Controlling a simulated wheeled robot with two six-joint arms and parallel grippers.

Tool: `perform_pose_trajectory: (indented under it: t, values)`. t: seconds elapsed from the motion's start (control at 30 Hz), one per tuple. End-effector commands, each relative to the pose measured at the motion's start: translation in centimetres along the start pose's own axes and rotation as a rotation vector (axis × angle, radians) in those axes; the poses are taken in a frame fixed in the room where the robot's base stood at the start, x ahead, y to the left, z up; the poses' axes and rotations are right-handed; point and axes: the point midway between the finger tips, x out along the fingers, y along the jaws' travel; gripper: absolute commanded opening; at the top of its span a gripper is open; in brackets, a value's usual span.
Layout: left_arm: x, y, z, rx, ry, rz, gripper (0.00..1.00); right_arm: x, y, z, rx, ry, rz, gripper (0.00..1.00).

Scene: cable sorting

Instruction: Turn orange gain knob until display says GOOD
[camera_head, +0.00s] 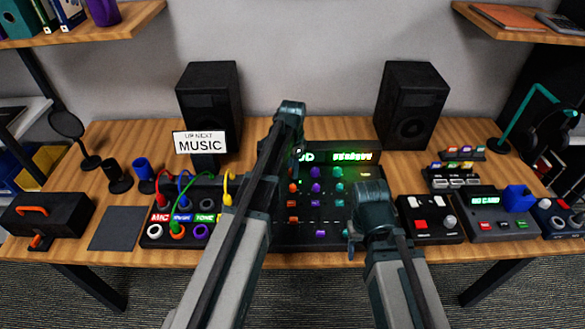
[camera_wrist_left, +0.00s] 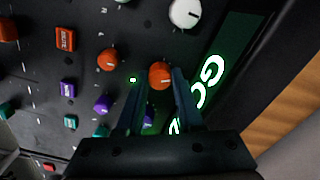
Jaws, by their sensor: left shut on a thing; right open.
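The black mixer (camera_head: 320,235) stands at the middle of the desk. In the left wrist view, an orange knob (camera_wrist_left: 160,72) with a white pointer mark sits beside the display. My left gripper (camera_wrist_left: 160,84) is shut on this orange knob, one finger on each side. The green display (camera_wrist_left: 208,85) shows letters beginning "GO"; the rest is hidden by the gripper. In the head view my left arm covers part of this display, and a "D" (camera_head: 307,157) shows beside it. My right gripper (camera_head: 352,242) is open and empty at the mixer's front right.
Another orange knob (camera_wrist_left: 108,60) and a white knob (camera_wrist_left: 185,13) are close to the held one. A cable panel (camera_head: 185,233) stands left of the mixer. Small control boxes (camera_head: 430,222) stand to its right. Two speakers (camera_head: 412,105) stand behind.

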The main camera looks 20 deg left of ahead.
Motion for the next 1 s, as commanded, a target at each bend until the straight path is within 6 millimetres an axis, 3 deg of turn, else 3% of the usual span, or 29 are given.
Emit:
perform_pose_trajectory:
  t: [0.1, 0.13, 0.2, 0.67, 1.0]
  values:
    - [0.0, 0.0, 0.0, 0.001, 0.000, 0.000, 0.00, 0.0, 0.0, 0.0, 0.000, 0.000, 0.000, 0.60]
    - [0.0, 0.0, 0.0, 0.002, 0.000, 0.000, 0.38, 0.0, 0.0, 0.0, 0.000, 0.000, 0.000, 0.60]
    - [0.0, 0.0, 0.0, 0.002, 0.000, 0.000, 0.49, 0.0, 0.0, 0.0, 0.000, 0.000, 0.000, 0.60]
    - [-0.6, 0.0, 0.0, 0.003, 0.000, 0.000, 0.49, -0.6, 0.1, 0.0, 0.000, 0.000, 0.000, 0.60]
    - [-4.3, 0.0, 0.0, 0.003, 0.000, 0.000, 0.49, -4.2, 0.4, 0.2, 0.000, 0.000, 0.000, 0.60]
